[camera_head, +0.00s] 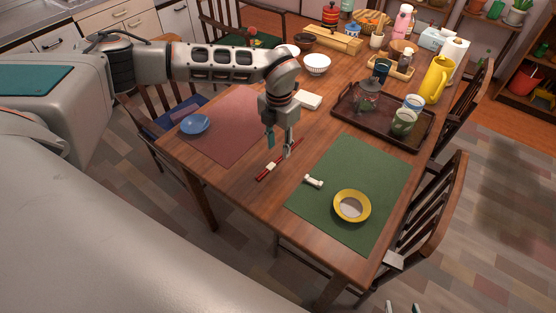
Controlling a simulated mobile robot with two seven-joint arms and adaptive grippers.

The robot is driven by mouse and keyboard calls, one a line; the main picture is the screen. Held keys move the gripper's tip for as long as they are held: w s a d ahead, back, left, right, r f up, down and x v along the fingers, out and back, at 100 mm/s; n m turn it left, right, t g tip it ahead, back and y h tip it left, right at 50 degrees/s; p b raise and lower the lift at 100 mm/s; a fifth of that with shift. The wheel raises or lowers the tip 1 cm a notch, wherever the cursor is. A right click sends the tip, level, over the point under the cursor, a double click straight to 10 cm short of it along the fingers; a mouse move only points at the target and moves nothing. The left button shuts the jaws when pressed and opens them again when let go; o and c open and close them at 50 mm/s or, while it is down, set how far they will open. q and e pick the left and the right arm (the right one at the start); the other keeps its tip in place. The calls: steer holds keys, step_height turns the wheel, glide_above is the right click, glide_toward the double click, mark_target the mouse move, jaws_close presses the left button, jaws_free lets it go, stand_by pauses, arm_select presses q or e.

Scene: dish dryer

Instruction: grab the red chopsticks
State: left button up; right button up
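The red chopsticks (278,161) lie slantwise on the bare wood between the pink and green placemats, with a pale piece (271,166) across them near the lower end. My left gripper (279,149) points down over them from above. Its two fingers are apart, and one fingertip overlaps the upper part of the chopsticks in the picture. I cannot tell whether it touches them, and nothing shows held. Two pale fingertips of my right gripper (403,307) show at the bottom edge, apart and away from the table; the rest is out of view.
The green placemat (340,165) holds a yellow bowl (352,206) and a small white rest (314,181). A dark tray (352,121) with cups lies behind. Chairs surround the wooden table.

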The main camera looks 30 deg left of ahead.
mark_target(277, 159)
arm_select(q)
steer(key=f, duration=0.5)
steer(key=shift+w+a+f, duration=0.15)
steer(key=shift+a, duration=0.05)
steer(key=c, duration=0.9)
